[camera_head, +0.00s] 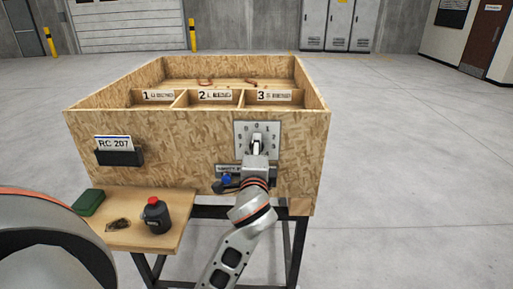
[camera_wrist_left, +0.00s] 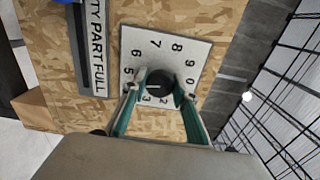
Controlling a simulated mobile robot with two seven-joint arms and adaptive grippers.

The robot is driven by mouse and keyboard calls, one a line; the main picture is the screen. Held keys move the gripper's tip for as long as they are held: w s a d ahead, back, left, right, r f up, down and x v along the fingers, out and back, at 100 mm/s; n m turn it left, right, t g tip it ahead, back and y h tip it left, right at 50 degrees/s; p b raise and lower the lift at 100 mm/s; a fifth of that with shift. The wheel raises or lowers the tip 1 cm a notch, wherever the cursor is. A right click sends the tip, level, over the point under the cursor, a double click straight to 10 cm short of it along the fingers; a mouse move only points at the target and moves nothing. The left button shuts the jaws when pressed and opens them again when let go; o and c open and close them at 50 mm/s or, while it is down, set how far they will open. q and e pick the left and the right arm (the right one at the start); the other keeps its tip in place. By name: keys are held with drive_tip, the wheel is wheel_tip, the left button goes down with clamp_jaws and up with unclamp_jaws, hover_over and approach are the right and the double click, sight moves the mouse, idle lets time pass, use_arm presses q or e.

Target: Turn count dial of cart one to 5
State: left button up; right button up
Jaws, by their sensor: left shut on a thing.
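The count dial is a dark round knob (camera_wrist_left: 158,90) on a white plate (camera_wrist_left: 178,52) ringed with digits. The plate (camera_head: 243,128) is on the front of the wooden cart box (camera_head: 195,140), at its right side. My left gripper (camera_head: 257,143) reaches up to the dial from below. In the left wrist view its teal-lined fingers (camera_wrist_left: 159,85) are either side of the knob, shut on it. A short white mark shows on the knob; which digit it points to I cannot tell. Fingers hide some digits. My right gripper is not in view.
A wooden shelf (camera_head: 180,205) holds a dark red-capped bottle (camera_head: 156,215) and a green box (camera_head: 88,202). Open floor (camera_head: 420,160) lies right of the cart.

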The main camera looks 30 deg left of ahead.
use_arm(q)
drive_tip(key=shift+m, duration=0.8)
drive_tip(key=shift+r, duration=0.1)
drive_tip(key=o, duration=1.1)
drive_tip(key=v, duration=1.2)
drive_tip(key=shift+s+a, duration=0.1)
